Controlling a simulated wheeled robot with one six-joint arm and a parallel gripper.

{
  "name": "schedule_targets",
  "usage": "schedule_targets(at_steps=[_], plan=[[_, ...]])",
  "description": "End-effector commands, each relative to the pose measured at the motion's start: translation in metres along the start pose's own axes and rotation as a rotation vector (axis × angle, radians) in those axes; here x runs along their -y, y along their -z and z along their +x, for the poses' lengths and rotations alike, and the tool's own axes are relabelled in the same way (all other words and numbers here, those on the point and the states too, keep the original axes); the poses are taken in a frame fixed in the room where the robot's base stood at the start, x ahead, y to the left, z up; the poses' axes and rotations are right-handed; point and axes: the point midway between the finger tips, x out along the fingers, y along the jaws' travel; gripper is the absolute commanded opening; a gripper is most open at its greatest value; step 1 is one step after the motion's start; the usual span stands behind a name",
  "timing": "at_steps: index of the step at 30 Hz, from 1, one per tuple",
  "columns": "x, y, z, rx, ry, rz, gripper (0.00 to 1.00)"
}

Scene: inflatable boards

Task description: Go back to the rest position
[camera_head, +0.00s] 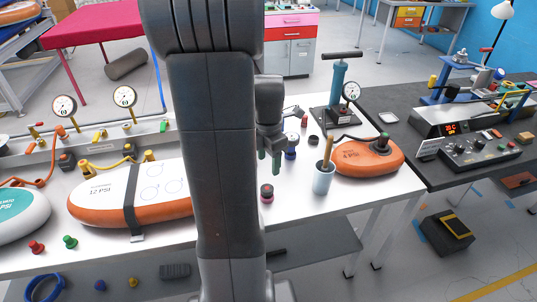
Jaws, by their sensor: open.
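My arm rises through the middle of the picture and hides part of the white workbench (310,208). My gripper (269,164) hangs fingers-down to the right of the arm, over the bench. Its two fingers are apart with nothing between them. A small dark and red cap-like piece (267,193) is on the bench just below the fingers in the picture.
An orange board (366,158), a cup with a brush (322,180) and a pump with a gauge (337,95) stand right of the gripper. A white-and-orange board marked 12 PSI (105,195) lies left. Red (37,247) and green (70,242) caps sit near the front edge.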

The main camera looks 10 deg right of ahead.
Motion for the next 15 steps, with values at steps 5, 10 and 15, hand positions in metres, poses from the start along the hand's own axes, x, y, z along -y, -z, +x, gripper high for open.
schedule_targets(at_steps=[5,10,15], plan=[[0.0,0.0,-0.015,0.0,-0.001,0.0,0.57],[0.0,0.0,-0.017,0.0,0.0,0.0,0.57],[0.0,0.0,-0.016,0.0,0.001,0.0,0.57]])
